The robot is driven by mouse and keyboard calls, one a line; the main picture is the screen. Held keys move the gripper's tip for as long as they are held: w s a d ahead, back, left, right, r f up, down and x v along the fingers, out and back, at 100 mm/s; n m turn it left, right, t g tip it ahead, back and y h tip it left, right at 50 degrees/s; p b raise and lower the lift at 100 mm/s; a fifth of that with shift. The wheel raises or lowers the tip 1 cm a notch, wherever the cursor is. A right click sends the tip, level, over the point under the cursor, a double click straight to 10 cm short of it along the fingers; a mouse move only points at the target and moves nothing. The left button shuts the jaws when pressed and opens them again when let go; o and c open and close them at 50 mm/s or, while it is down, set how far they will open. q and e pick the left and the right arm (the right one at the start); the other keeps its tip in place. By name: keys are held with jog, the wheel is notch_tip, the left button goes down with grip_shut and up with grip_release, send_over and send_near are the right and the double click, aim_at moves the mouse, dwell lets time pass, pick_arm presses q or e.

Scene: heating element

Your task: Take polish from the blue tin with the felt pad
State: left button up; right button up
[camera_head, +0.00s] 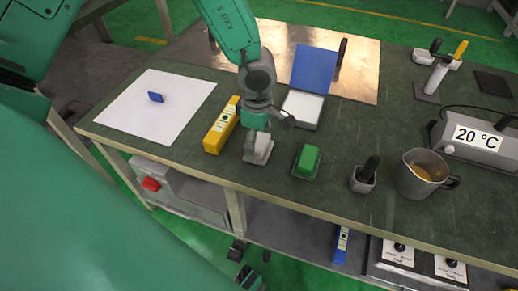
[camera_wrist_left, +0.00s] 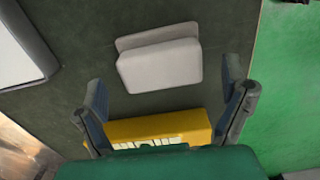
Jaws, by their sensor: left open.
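The blue tin (camera_head: 311,71) stands open at the back, its blue lid raised and its filling white. In the left wrist view the white filling (camera_wrist_left: 14,50) shows at the left edge. A pale block on a grey plate (camera_head: 260,149), which looks like the felt pad, is near the table's front edge. It also shows in the left wrist view (camera_wrist_left: 160,63), beyond the fingertips and apart from them. My left gripper (camera_head: 268,130) is open, pointing down above it, with nothing held; its fingers also show in the left wrist view (camera_wrist_left: 165,108).
A yellow block (camera_head: 221,126) lies left of the pad, a green block (camera_head: 307,160) to its right. A dark-handled holder (camera_head: 364,177), a metal jug (camera_head: 421,174) and a 20 °C heater (camera_head: 477,138) stand farther right. White paper (camera_head: 170,100) with a blue piece lies left.

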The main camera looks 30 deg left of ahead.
aim_at(259, 142)
pick_arm(q)
jog(key=shift+a+f, duration=0.2)
jog(key=shift+f, duration=0.9)
jog(key=shift+d+r, duration=0.25)
jog(key=shift+d, duration=0.4)
jog(key=shift+c, duration=0.4)
jog(key=shift+d, duration=0.1)
jog(key=c, duration=1.2)
jog(key=shift+a, duration=0.45)
jog(key=shift+r, duration=0.1)
notch_tip(259, 142, up, 10)
jog(key=p, duration=0.3)
jog(key=shift+d+p, duration=0.1)
jog(key=shift+p, duration=0.2)
pick_arm(e)
notch_tip(259, 142, up, 3)
jog(key=shift+r, duration=0.1)
pick_arm(q)
jog(key=shift+f, duration=0.2)
